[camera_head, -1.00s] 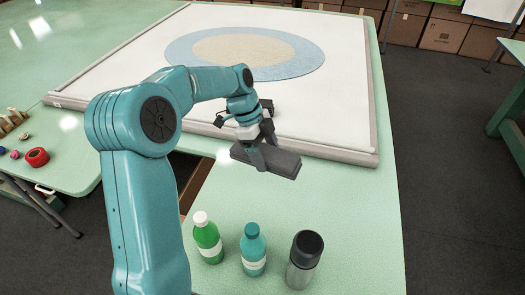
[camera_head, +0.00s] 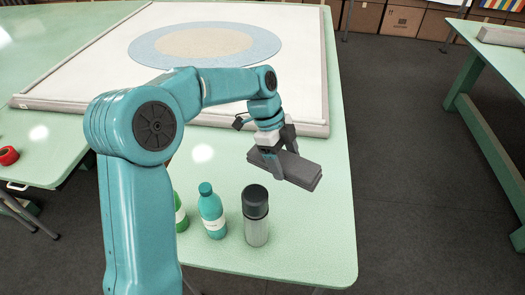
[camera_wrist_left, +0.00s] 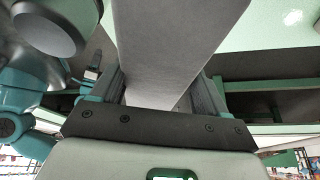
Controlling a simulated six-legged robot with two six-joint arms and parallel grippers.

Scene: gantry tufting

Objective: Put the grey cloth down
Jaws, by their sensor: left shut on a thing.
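The grey cloth (camera_head: 301,171) is a folded, flat dark-grey bundle. My left gripper (camera_head: 279,155) is shut on it and holds it above the green table, near the table's right side and short of the white framed panel. In the left wrist view the cloth (camera_wrist_left: 178,45) runs between the two fingers (camera_wrist_left: 160,95) and away from the gripper base. Whether it touches the table is hard to tell, but it looks raised. My right gripper is not in view.
A grey bottle with a dark cap (camera_head: 255,218), a teal bottle (camera_head: 212,212) and a partly hidden green bottle (camera_head: 180,214) stand in front of the cloth. The green tabletop (camera_head: 318,225) is clear at right. A white framed panel (camera_head: 300,75) lies behind. A red roll (camera_head: 8,156) is at far left.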

